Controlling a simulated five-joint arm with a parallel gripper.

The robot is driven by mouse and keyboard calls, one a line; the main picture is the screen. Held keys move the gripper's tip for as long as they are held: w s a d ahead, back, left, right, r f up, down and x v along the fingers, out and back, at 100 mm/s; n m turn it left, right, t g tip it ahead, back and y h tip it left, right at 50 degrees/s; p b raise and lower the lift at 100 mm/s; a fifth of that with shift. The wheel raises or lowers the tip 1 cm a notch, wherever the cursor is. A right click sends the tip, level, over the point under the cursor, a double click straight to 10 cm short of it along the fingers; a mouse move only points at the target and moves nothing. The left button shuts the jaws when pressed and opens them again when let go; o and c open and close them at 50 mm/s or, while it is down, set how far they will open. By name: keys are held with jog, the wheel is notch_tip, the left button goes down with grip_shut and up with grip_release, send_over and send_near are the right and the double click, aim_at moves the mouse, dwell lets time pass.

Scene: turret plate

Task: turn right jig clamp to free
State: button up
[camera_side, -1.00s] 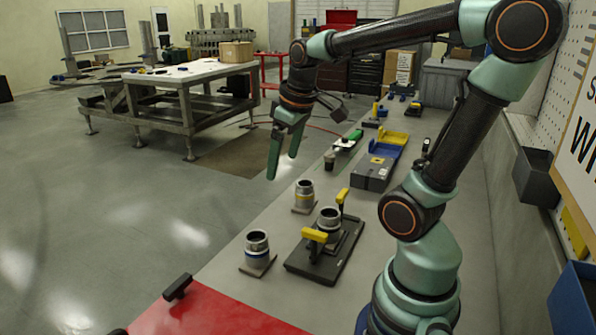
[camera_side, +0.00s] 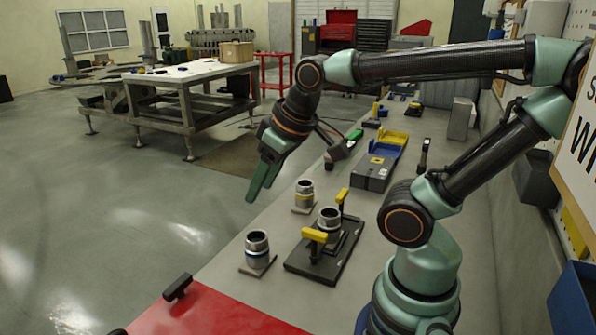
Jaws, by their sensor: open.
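The dark jig plate (camera_side: 330,265) lies on the bench and carries a metal collar (camera_side: 329,222). One clamp with a yellow handle (camera_side: 315,236) stands at the plate's near left, its handle lying roughly level. A second yellow-handled clamp (camera_side: 342,196) stands at the far side, its handle tilted upward. I cannot tell for sure which of them is the right one. My gripper (camera_side: 258,192) is open and empty, pointing down and left, up and to the left of the jig and apart from both clamps. Its two fingers partly overlap in this view.
Two more metal collars stand on small plates beside the jig, one with a blue band (camera_side: 257,246) and one with a yellow band (camera_side: 304,193). A red mat (camera_side: 215,312) covers the near bench end.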

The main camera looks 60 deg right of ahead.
aim_at(314, 232)
jog(key=s+d+f+g, duration=0.3)
jog(key=s+d+g, duration=0.2)
jog(key=d, duration=0.6)
notch_tip(314, 232, down, 12)
jog(key=shift+s+f, duration=0.1)
jog(key=shift+s, duration=0.05)
grip_shut()
